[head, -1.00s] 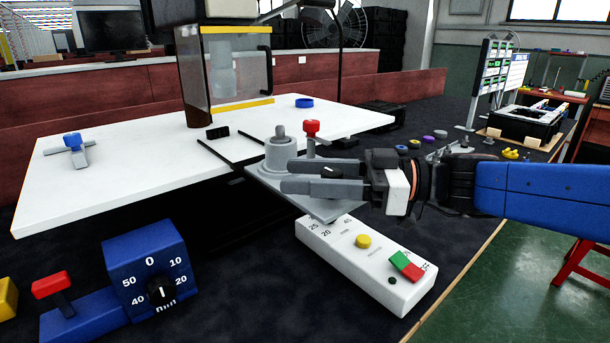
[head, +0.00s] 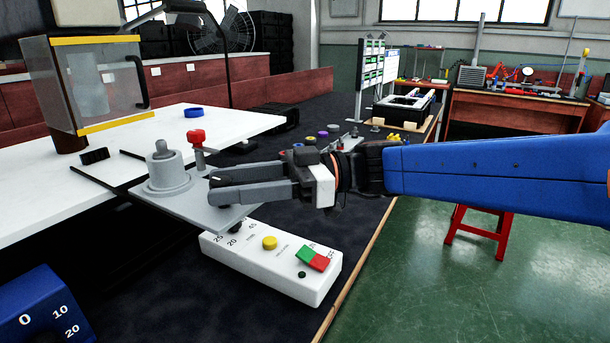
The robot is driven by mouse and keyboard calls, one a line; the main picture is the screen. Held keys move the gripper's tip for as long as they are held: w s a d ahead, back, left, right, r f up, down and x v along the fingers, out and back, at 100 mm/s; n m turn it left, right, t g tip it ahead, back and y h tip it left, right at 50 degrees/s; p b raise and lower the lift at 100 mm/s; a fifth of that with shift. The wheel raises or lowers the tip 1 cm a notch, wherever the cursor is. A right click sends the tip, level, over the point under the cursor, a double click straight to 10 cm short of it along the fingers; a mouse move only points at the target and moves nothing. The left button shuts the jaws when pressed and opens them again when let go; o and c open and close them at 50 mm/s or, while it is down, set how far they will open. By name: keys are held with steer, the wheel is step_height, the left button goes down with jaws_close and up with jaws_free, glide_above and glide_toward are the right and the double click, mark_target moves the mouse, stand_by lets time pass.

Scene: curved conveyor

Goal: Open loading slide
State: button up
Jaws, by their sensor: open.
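The loading slide appears to be the grey plate (head: 208,215) that juts out from the white table. It carries a grey stepped cylinder (head: 167,172) with a small knob on top. A red-topped post (head: 196,137) stands behind the cylinder. My gripper (head: 212,186) is open and empty, its fingers pointing left over the plate. The fingertips are just right of the cylinder and in front of the post, apart from both as far as I can tell.
A white control box (head: 270,285) with yellow, green and red buttons sits below the plate. A clear-walled cabinet (head: 90,85) stands on the white table (head: 60,200). A blue dial box (head: 35,310) is at lower left.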

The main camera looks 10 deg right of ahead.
steer(key=d, duration=1.1)
steer(key=shift+w+d, duration=0.35)
steer(key=shift+w, duration=0.1)
steer(key=s+d+f+m+h, duration=0.1)
steer(key=s+f+m+h, duration=0.15)
steer(key=f, duration=0.35)
steer(key=s+d+f+m+t+h, duration=0.1)
steer(key=s+d+f+m+h, duration=0.1)
steer(key=f+m+h, duration=0.3)
steer(key=s+d+f+m+h, duration=0.1)
steer(key=s+f+m+h, duration=0.15)
steer(key=f, duration=0.45)
steer(key=d+f+m+t+h, duration=0.2)
steer(key=d+f+m+h, duration=0.1)
steer(key=d, duration=0.5)
steer(key=d+f+m+t+h, duration=0.3)
steer(key=d+f+m+h, duration=0.1)
steer(key=d, duration=0.3)
steer(key=shift+s+d+f+m+h, duration=0.15)
steer(key=shift+s+d+m+h, duration=0.3)
steer(key=shift+m, duration=0.45)
